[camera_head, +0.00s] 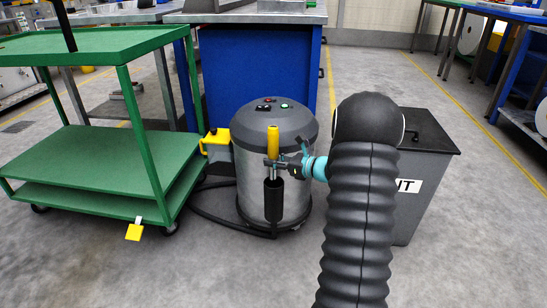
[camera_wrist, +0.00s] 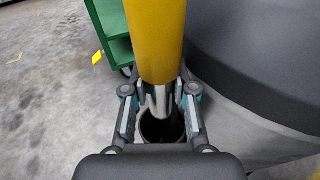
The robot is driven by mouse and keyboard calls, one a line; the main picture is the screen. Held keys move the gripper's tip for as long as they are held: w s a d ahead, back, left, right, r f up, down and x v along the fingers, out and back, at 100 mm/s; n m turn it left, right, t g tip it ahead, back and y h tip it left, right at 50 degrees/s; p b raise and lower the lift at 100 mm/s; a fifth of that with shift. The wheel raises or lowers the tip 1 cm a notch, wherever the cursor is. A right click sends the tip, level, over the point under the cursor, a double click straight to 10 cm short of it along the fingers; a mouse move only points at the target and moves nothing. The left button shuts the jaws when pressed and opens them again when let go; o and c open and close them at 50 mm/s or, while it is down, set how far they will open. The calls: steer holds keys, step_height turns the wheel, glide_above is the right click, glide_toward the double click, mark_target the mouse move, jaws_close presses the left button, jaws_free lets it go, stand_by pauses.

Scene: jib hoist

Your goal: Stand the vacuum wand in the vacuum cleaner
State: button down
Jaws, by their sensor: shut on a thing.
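The vacuum cleaner (camera_head: 250,150) is a silver drum with a dark grey lid, standing on the floor. A black upright holder tube (camera_head: 273,205) is on its front; its dark round opening (camera_wrist: 165,131) shows in the wrist view. The vacuum wand has a yellow upper part (camera_head: 273,140) and a silver lower tube; the yellow part fills the top middle of the wrist view (camera_wrist: 155,40). My gripper (camera_head: 289,168) is shut on the wand, which stands about upright over the holder. I cannot tell whether the silver tip is inside the opening. My fingers also show in the wrist view (camera_wrist: 160,108).
A green cart (camera_head: 110,160) stands left, with a yellow tag (camera_head: 134,231) low on it. A yellow piece (camera_head: 215,140) is beside the cleaner. A dark hose (camera_head: 215,218) lies on the floor. A grey lidded bin (camera_head: 425,170) stands right, a blue bench (camera_head: 260,70) behind.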

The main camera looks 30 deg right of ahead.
steer(key=shift+f, duration=0.15)
steer(key=c, duration=0.9)
jaws_free()
steer(key=shift+o, duration=0.2)
steer(key=v, duration=1.2)
